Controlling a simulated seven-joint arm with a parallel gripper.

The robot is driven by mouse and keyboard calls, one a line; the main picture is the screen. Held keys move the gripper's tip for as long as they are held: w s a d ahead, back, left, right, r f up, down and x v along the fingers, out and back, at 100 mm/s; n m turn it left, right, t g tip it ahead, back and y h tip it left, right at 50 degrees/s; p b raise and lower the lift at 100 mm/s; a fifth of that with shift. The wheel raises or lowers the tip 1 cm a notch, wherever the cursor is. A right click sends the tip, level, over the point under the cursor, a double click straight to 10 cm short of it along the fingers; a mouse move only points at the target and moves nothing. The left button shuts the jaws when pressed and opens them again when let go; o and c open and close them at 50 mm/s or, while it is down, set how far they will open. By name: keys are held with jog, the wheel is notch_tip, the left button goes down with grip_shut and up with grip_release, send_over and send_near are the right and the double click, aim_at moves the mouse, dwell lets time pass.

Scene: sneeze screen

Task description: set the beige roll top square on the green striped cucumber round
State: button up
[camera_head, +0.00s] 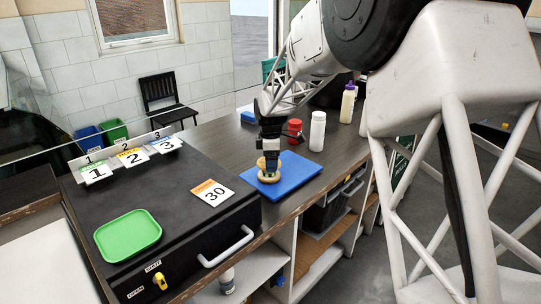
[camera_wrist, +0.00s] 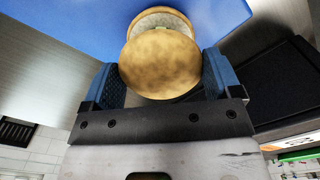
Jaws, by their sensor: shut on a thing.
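My gripper (camera_head: 269,160) points down over the blue board. In the wrist view its two blue fingers (camera_wrist: 163,76) are shut on the beige roll top (camera_wrist: 160,62), a round, mottled tan disc. Just beyond the roll top, a pale, greyish round face (camera_wrist: 160,20) with a tan rim shows near the board. It may be the cucumber round on a lower piece, but I cannot make out green stripes. The roll top covers part of it, and I cannot tell whether the two touch. In the head view a beige round piece (camera_head: 268,177) sits on the board below the fingers.
The blue board (camera_head: 298,171) lies on the dark counter. A black box with a green tray (camera_head: 128,235) and number cards is at the left.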

jog(key=shift+f, duration=0.45)
jog(key=shift+f, duration=0.65)
dwell(0.8)
jog(key=o, duration=0.7)
jog(key=shift+o, duration=0.2)
jog(key=shift+r, duration=0.1)
jog(key=shift+r, duration=3.8)
